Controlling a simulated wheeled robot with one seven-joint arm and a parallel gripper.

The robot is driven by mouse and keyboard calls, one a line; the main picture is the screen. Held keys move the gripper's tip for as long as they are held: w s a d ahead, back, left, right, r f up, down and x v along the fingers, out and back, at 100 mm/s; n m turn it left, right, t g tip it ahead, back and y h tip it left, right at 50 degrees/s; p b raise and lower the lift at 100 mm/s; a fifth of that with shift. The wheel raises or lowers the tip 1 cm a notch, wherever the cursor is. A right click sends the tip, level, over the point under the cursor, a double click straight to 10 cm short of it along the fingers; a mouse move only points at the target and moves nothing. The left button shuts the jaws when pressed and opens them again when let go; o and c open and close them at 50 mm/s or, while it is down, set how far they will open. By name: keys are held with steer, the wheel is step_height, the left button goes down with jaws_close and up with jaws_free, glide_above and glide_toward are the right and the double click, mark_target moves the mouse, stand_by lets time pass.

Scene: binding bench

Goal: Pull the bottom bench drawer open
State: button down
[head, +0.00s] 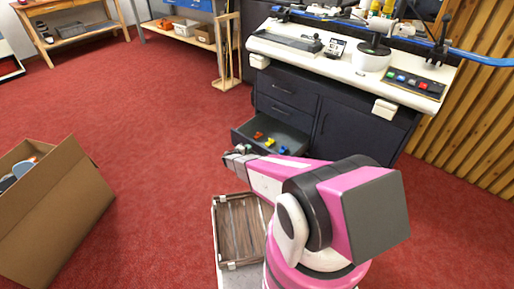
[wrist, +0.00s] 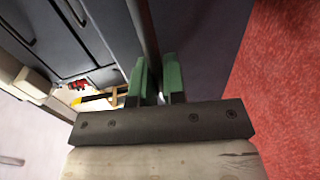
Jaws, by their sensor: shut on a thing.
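The bottom bench drawer (head: 283,133) is partly open at the lower left of the dark cabinet, with its inside showing. Several small red, orange, yellow and blue items (head: 270,142) lie in it. My gripper (head: 237,153) is low at the drawer's front. In the wrist view, its green fingers (wrist: 159,82) are closed at the drawer's dark front panel (wrist: 205,40), shut on its handle.
Shut drawers (head: 288,90) sit above the open one, and a shut cupboard door (head: 345,132) is to its right. The white benchtop (head: 345,66) holds tools. A cardboard box (head: 65,215) stands on the left. Red floor (head: 150,110) between is clear.

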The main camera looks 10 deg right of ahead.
steer(key=f+v, duration=0.1)
steer(key=v, duration=0.6)
steer(key=shift+f, duration=0.25)
steer(key=shift+a, duration=0.1)
steer(key=c, duration=1.2)
jaws_free()
steer(key=shift+s, duration=0.1)
steer(key=v, duration=1)
steer(key=shift+s+a, duration=0.15)
steer(key=shift+a, duration=0.2)
